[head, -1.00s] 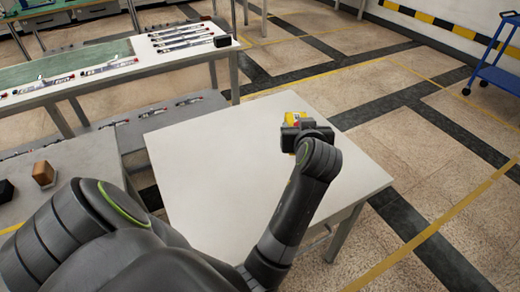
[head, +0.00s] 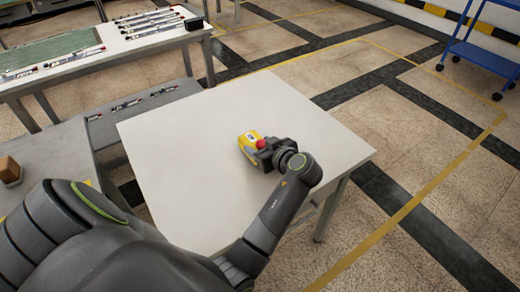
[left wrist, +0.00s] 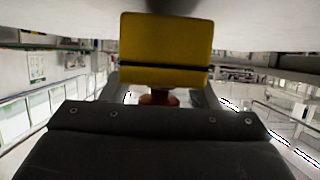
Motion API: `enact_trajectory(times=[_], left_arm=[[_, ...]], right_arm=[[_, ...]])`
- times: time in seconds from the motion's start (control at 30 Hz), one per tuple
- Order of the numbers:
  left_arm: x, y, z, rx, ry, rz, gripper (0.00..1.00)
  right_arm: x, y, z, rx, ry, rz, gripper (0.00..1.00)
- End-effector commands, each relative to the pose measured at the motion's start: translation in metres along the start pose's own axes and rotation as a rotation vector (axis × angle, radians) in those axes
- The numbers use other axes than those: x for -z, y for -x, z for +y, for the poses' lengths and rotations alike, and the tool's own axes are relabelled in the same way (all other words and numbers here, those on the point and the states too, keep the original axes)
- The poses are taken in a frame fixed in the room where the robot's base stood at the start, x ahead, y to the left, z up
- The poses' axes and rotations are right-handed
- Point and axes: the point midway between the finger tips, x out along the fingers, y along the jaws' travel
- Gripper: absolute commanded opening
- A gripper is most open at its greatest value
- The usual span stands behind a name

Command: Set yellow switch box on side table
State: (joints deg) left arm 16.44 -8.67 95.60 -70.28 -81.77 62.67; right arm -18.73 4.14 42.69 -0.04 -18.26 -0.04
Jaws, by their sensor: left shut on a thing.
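The yellow switch box (head: 247,143), with a red button on it, is over the middle of the white side table (head: 190,190). My left gripper (head: 266,153) is shut on the box from its right side. In the left wrist view the yellow box (left wrist: 165,50) with a dark band sits between the fingers, and the red button shows below it. A pale surface lies close by the box there. I cannot tell whether the box touches the tabletop. My right gripper is not in view.
The tabletop around the box is clear. A bench with a green mat (head: 50,50) and several slim tools stands at the back left. A brown block (head: 10,170) sits on a grey surface at the left. A blue cart (head: 475,55) stands far right.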

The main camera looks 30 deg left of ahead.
Motion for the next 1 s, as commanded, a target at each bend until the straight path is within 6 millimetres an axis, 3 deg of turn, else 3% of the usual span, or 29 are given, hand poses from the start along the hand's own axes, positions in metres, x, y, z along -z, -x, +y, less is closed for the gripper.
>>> enact_trajectory(times=[0.1,0.47,0.5,0.63,1.0], left_arm=[[-0.012,-0.005,-0.001,0.001,-0.002,0.000,0.26],[-0.017,-0.007,0.000,0.000,0.001,0.001,0.26],[-0.015,-0.006,0.000,0.000,0.001,0.000,0.59],[-0.015,-0.006,0.000,0.000,0.000,0.000,0.76],[-0.012,-0.005,0.000,-0.001,0.000,0.000,0.76]], right_arm=[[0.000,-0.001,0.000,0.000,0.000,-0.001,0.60],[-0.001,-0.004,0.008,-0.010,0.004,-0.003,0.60],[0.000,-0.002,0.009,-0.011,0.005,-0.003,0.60],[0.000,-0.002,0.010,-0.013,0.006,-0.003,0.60],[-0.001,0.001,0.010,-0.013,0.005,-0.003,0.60]])
